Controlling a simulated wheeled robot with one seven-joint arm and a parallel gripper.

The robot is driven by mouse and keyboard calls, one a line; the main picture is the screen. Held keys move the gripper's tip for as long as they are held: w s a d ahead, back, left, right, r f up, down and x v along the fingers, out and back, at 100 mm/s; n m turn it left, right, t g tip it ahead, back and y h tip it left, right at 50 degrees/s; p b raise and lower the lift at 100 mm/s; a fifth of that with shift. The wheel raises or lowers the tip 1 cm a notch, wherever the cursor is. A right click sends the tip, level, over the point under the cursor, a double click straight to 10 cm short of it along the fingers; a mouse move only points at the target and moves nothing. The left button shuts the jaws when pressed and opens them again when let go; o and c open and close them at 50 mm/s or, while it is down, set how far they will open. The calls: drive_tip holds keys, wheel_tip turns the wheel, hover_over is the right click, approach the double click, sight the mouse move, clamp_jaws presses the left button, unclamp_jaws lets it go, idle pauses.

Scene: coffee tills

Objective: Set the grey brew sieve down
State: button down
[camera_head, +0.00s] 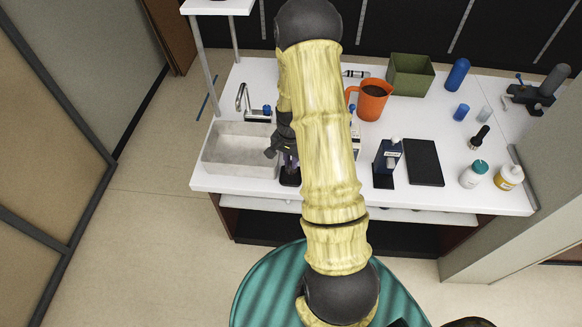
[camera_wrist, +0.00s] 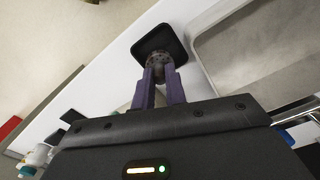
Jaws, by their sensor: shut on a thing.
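The grey brew sieve (camera_wrist: 158,62) shows in the wrist view as a small dark grey, speckled piece at the tips of my purple fingers. My gripper (camera_wrist: 159,82) is shut on it. Beyond it is a black square pad (camera_wrist: 152,38) on the white counter; I cannot tell whether the sieve touches it. In the head view my gripper (camera_head: 288,160) is low beside the sink, mostly hidden by my arm, just above the black pad (camera_head: 290,178). The sieve is not clear there.
The sink (camera_head: 238,150) lies left of my gripper, with a tap (camera_head: 242,97) behind it. An orange mug (camera_head: 373,100), a green box (camera_head: 410,75), a dark blue bottle (camera_head: 387,155) and a black slab (camera_head: 423,162) stand to the right. The counter's front edge is close.

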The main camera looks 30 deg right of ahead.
drive_tip(key=shift+f+p, duration=0.35)
drive_tip(key=shift+f, duration=1.75)
drive_tip(key=shift+f, duration=0.1)
drive_tip(key=c, duration=1.4)
unclamp_jaws()
drive_tip(key=shift+c, duration=0.2)
wheel_tip(320, 180, up, 12)
drive_tip(key=shift+r+b, duration=0.15)
drive_tip(key=shift+b, duration=0.85)
